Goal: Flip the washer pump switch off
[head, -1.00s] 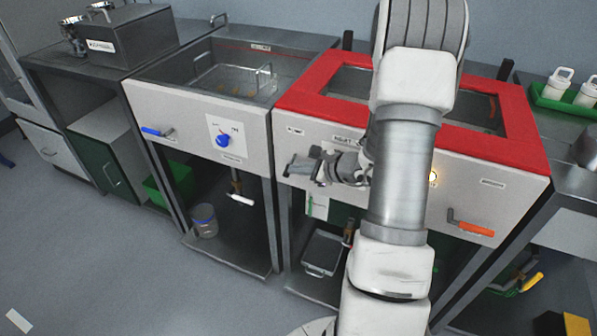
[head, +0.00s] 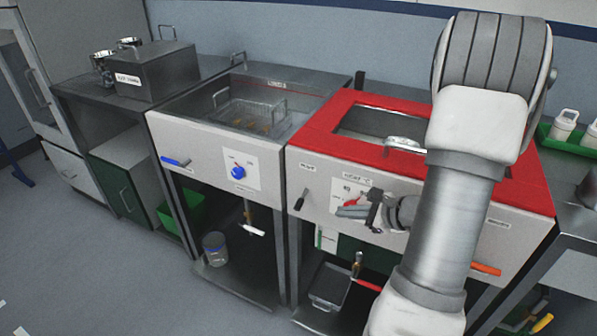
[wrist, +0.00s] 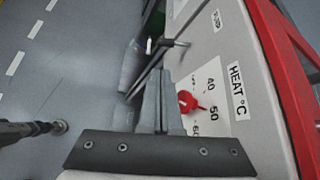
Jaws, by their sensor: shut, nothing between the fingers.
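The pump switch (head: 302,199) is a short dark lever on the left of the red-rimmed washer's white front panel (head: 323,188), under a small label. Its handle slants downward. In the wrist view the switch (wrist: 174,43) sticks out from the panel near the label that reads as PUMP (wrist: 216,20). My gripper (head: 343,211) is right of the switch and apart from it, in front of the heat dial. In the wrist view its fingers (wrist: 158,103) are shut and empty, beside the red heat knob (wrist: 187,102); whether they touch it I cannot tell.
The red knob (head: 351,202) is partly behind my gripper. The left basin has a blue knob (head: 238,173) and a blue-handled lever (head: 175,162). An orange handle (head: 486,269) sits at the washer's right. Open floor (head: 90,250) lies at the left front.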

